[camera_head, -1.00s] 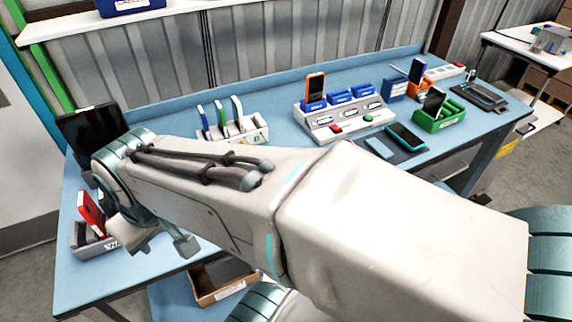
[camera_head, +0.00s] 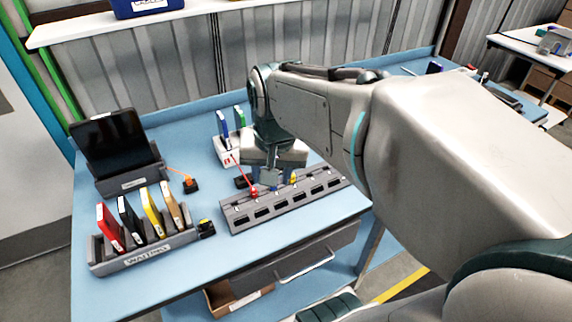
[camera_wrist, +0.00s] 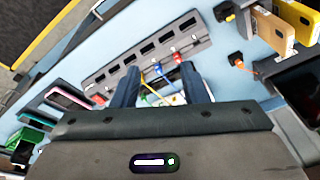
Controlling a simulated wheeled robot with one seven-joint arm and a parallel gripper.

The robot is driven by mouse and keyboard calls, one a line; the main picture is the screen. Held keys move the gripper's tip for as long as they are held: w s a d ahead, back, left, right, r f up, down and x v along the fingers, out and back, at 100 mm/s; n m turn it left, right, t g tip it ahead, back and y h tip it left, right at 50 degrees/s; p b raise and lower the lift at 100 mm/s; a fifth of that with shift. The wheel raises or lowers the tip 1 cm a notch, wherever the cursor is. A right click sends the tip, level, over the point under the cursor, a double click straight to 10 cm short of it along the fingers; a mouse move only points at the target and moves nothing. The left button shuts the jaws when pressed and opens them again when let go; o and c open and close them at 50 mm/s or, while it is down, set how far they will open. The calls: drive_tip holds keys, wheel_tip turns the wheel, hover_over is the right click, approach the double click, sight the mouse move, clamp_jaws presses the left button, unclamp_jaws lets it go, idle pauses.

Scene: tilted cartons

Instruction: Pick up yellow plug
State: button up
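The yellow plug (camera_head: 293,177) stands at the grey slotted strip (camera_head: 262,213), to the right of a blue plug (camera_head: 275,189) and a red plug (camera_head: 253,192). In the wrist view the yellow plug (camera_wrist: 144,77) shows near the left finger, with the blue plug (camera_wrist: 158,70) and red plug (camera_wrist: 178,57) further right. My gripper (camera_wrist: 159,76) is open, pointing down over the strip, with nothing held between its fingers. In the head view my gripper (camera_head: 270,178) is partly hidden by its own wrist, close behind the plugs. Its exact height above them is hard to tell.
A dark rack labelled WAITING (camera_head: 148,255) holds several upright phones at the left. A black tablet (camera_head: 112,145) leans in a stand behind it. An orange-cabled plug (camera_head: 190,185) sits between. The front-left table surface is clear.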

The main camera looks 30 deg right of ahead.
drive_tip(key=w+d+f+m+g+b, duration=0.1)
drive_tip(key=w+d+f+m+b, duration=0.1)
drive_tip(key=w+d+m, duration=0.5)
drive_tip(key=m+g, duration=0.2)
drive_tip(key=m, duration=0.4)
hover_over(292, 179)
wheel_tip(292, 179, down, 11)
drive_tip(key=shift+r, duration=0.15)
drive_tip(key=shift+w+d+f+p, duration=0.1)
drive_tip(key=shift+w+f+p, duration=0.1)
drive_tip(key=shift+f, duration=0.65)
drive_tip(key=shift+w+f+p, duration=0.1)
drive_tip(key=shift+f+p, duration=0.05)
drive_tip(key=shift+f, duration=0.75)
drive_tip(key=shift+w+d+f+p, duration=0.1)
drive_tip(key=shift+f+p, duration=0.1)
drive_tip(key=shift+f, duration=0.65)
clamp_jaws()
